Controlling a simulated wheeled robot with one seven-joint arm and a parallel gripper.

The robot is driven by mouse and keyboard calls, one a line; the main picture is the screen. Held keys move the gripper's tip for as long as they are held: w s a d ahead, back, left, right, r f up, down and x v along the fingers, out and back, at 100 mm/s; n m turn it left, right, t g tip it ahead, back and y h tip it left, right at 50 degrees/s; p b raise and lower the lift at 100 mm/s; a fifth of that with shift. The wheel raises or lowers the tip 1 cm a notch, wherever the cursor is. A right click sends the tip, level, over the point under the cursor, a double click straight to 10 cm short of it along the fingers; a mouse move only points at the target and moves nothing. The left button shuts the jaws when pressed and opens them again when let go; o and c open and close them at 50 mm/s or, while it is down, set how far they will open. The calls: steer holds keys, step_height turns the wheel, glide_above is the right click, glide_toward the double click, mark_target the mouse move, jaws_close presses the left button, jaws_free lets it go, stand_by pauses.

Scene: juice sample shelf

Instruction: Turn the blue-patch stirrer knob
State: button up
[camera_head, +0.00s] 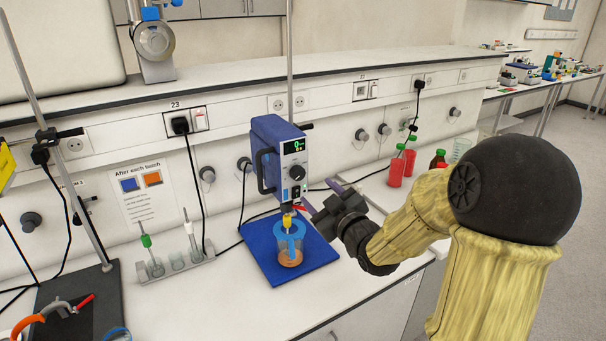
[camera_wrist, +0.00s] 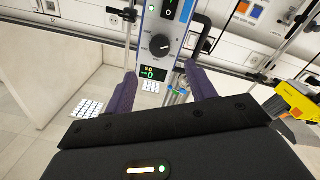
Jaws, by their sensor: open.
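In the wrist view the stirrer is inverted, with the knob (camera_wrist: 159,45) above the display (camera_wrist: 152,73). My gripper (camera_head: 316,195) is just right of and below the knob. In the wrist view my gripper (camera_wrist: 160,72) has its two purple fingers apart, on either side of the display; nothing is between them and the knob lies beyond their tips.
Red bottles (camera_head: 396,170) stand to the right. A glassware rack (camera_head: 176,264) is at left. A yellow device (camera_wrist: 297,100) shows at right in the wrist view.

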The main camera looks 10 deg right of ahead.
mark_target(300, 175)
steer(key=p+x, duration=0.2)
steer(key=x, duration=0.7)
steer(key=shift+w+f+p, duration=0.1)
steer(key=shift+p, duration=0.2)
steer(key=c, duration=1)
